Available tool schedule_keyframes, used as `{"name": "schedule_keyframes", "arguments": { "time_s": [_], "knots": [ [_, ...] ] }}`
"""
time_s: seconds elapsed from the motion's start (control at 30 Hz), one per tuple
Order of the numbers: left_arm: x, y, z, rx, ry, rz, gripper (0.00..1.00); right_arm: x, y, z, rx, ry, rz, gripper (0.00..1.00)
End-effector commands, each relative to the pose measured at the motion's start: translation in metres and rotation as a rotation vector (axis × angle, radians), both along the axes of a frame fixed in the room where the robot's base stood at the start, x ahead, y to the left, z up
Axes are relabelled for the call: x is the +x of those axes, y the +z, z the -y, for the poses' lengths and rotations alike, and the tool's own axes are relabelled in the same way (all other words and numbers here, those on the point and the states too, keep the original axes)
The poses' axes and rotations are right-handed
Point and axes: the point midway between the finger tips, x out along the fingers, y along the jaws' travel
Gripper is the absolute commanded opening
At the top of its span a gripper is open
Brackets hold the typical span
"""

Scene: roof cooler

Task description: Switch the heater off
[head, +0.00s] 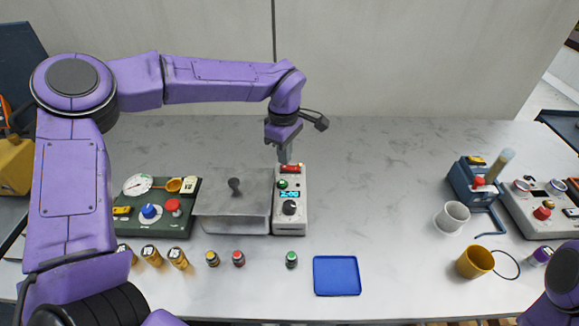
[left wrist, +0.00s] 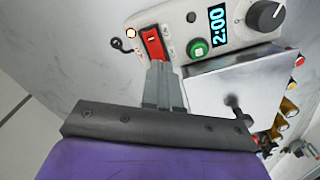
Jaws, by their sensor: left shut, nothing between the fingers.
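The heater's pale control box (head: 290,215) stands at the right side of a lidded grey metal bath (head: 232,215). At its back end is a red rocker switch (head: 291,168), which also shows in the left wrist view (left wrist: 154,43). A small lamp (left wrist: 131,33) beside the switch glows orange. The box also has a green button (left wrist: 198,48), a display (left wrist: 218,28) reading 2:00 and a black knob (left wrist: 265,15). My right gripper is out of view.
A green panel (head: 180,225) with a gauge and knobs stands left of the bath. Several small bottles (head: 212,258) and a blue tray (head: 337,275) lie in front. Cups (head: 475,262) and other devices (head: 540,208) stand at right. The table's middle right is clear.

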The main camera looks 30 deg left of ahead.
Motion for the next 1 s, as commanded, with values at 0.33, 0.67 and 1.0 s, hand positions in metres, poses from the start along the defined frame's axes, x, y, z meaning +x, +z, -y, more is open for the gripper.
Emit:
{"name": "schedule_keyframes", "arguments": {
  "time_s": [0.33, 0.67, 1.0],
  "knots": [
    [0.000, -0.005, 0.000, 0.000, -0.001, 0.000, 0.00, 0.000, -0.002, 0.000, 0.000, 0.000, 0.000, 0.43],
    [0.000, -0.010, 0.000, 0.000, -0.001, 0.000, 0.00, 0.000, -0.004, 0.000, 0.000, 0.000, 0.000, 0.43],
    [0.000, -0.015, 0.000, 0.000, -0.001, 0.000, 0.00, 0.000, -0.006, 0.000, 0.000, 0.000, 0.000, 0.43]
  ]
}}
